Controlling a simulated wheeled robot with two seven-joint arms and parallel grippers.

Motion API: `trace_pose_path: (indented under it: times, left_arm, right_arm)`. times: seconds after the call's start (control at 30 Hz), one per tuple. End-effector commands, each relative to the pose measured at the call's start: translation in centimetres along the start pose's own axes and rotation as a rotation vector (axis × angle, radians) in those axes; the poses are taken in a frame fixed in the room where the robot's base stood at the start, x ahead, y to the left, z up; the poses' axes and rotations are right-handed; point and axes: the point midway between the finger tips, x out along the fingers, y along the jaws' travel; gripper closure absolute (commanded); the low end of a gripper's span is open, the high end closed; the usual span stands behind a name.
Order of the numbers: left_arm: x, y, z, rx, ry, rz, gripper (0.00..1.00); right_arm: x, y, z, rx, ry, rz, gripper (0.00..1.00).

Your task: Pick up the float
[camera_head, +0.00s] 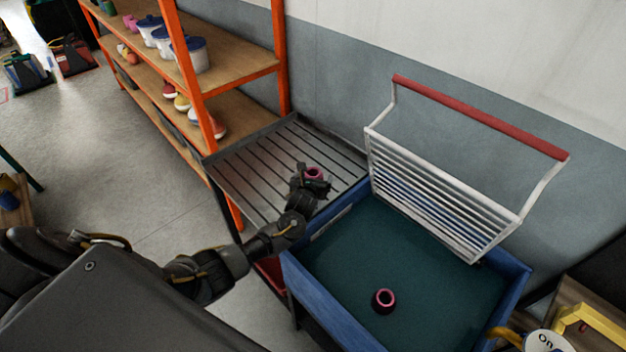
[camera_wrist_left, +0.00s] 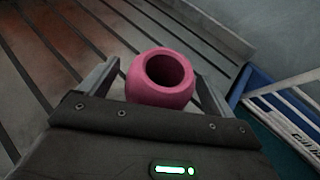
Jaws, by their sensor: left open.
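A pink ring-shaped float (camera_head: 314,173) with a hole through it is on the dark slatted rack at the middle of the head view. My left gripper (camera_head: 312,180) is right at it. In the left wrist view the float (camera_wrist_left: 162,78) sits between the two open fingers of the left gripper (camera_wrist_left: 160,90), with a gap showing on the right side. The float's underside is hidden by the gripper body. A second pink float (camera_head: 384,300) lies on the dark green floor of the blue bin. My right gripper is not in view.
The slatted rack (camera_head: 250,165) stands against the wall beside the blue bin (camera_head: 335,312). A white wire grille with a red bar (camera_head: 480,115) stands up from the bin's back edge. An orange shelf (camera_head: 186,70) with tubs and floats is at the left.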

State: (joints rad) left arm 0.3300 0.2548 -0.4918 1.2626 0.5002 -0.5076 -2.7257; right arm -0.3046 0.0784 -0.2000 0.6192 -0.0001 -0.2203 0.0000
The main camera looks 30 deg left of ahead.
Motion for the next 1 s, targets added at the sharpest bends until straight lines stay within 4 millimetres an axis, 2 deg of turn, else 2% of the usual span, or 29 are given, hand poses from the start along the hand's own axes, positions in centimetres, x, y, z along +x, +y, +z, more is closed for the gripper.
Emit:
trace_pose_path:
  times: [0.17, 0.53, 0.83, 1.0]
  left_arm:
    - [0.0, 0.0, 0.0, 0.0, 0.0, 0.0, 0.1]
    - [0.0, 0.0, 0.0, 0.0, -0.001, 0.0, 0.59]
    - [-0.1, 0.0, 0.2, 0.0, -0.002, 0.0, 0.59]
    - [-0.4, 0.0, 1.1, 0.0, -0.005, -0.001, 0.59]
  right_arm:
    - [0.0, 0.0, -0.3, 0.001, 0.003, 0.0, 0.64]
    - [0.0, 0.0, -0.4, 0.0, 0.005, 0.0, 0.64]
    - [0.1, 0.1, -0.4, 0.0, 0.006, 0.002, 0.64]
    - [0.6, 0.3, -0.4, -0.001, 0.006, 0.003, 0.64]
